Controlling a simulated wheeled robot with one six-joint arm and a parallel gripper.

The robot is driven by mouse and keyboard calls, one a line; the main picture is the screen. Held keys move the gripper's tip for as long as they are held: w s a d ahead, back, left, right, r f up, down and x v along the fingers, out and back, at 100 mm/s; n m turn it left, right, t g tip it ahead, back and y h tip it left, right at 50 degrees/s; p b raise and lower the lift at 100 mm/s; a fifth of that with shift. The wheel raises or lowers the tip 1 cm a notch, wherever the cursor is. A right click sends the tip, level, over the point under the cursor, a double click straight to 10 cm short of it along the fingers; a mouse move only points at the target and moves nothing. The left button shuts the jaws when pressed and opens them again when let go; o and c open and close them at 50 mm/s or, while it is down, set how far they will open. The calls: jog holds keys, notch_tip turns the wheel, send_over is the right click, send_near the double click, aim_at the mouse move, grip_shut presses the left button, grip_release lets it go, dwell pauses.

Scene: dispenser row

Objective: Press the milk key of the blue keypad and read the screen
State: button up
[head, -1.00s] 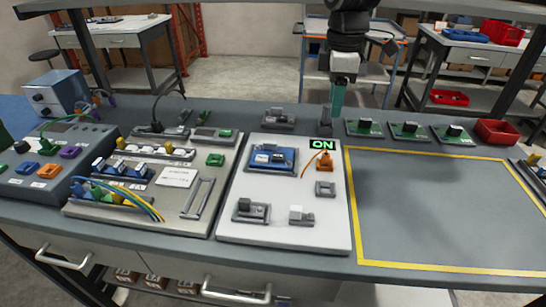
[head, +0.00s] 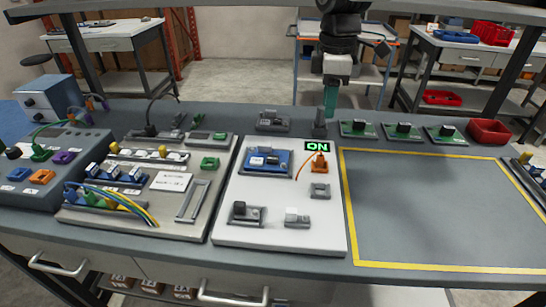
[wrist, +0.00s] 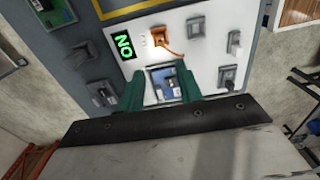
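No keypad with a readable milk key shows. A blue module (head: 266,162) in a grey frame lies on the white panel (head: 240,226), and its small markings cannot be read. A small black screen (head: 317,146) at the panel's upper right shows green "ON"; it also appears, turned, in the wrist view (wrist: 124,45). My gripper (head: 330,102) hangs pointing down behind the panel's upper right in the head view. In the wrist view, its green fingers (wrist: 160,70) are apart with nothing held. The blue module (wrist: 164,84) shows between them, partly hidden.
An orange part (head: 319,162) with a wire sits below the screen, with small grey fixtures nearby. A grey panel (head: 120,217) with coloured plugs is at left. Green boards (head: 403,131) and a red bin (head: 489,131) line the back right. The yellow-bordered area (head: 430,210) is clear.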

grip_shut()
dwell(1.5)
